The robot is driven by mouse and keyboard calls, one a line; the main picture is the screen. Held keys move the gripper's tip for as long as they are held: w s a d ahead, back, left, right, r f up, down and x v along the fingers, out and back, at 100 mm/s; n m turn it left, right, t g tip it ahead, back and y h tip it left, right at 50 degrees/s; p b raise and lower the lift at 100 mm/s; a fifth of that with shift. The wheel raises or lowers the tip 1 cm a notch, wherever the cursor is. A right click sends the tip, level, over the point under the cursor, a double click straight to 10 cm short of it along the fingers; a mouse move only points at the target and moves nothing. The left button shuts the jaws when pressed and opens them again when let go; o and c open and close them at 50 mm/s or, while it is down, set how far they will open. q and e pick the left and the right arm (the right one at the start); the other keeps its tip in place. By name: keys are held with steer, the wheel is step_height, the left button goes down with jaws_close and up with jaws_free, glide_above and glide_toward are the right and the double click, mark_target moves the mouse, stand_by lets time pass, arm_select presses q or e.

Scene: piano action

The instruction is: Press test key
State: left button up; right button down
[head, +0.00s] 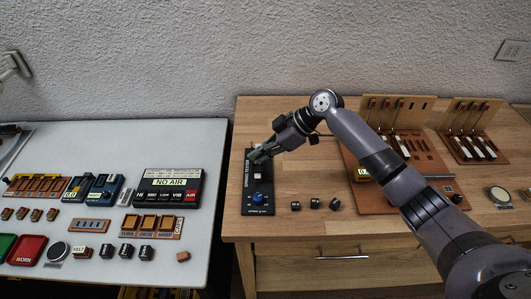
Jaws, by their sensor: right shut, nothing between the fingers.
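My right gripper (259,156) is shut and empty. It is over the upper part of a narrow black tester panel (246,188) on the wooden bench. The panel carries a pale square button (257,177) and a blue knob (257,198). The gripper hides the panel's upper part, and I cannot tell whether the fingertips touch it. A wooden action model (418,139) with several white keys stands behind my right forearm, which hides part of it. A second model (468,135) with white keys stands to its right. I cannot tell which key is the test key. My left gripper is not in view.
Several small black blocks (315,203) lie right of the panel on the bench (290,222). A round dish (499,195) is at the right. A pale table (200,238) at the left holds a NO AIR box (169,186), trays and small parts. A gap separates the tables.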

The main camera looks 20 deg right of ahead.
arm_select(q)
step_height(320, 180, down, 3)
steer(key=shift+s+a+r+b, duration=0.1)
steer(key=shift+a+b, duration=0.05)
steer(key=shift+b, duration=0.95)
arm_select(e)
steer(key=v, duration=0.9)
steer(key=shift+d, duration=0.45)
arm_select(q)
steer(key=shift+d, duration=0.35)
arm_select(e)
steer(key=shift+a, duration=0.1)
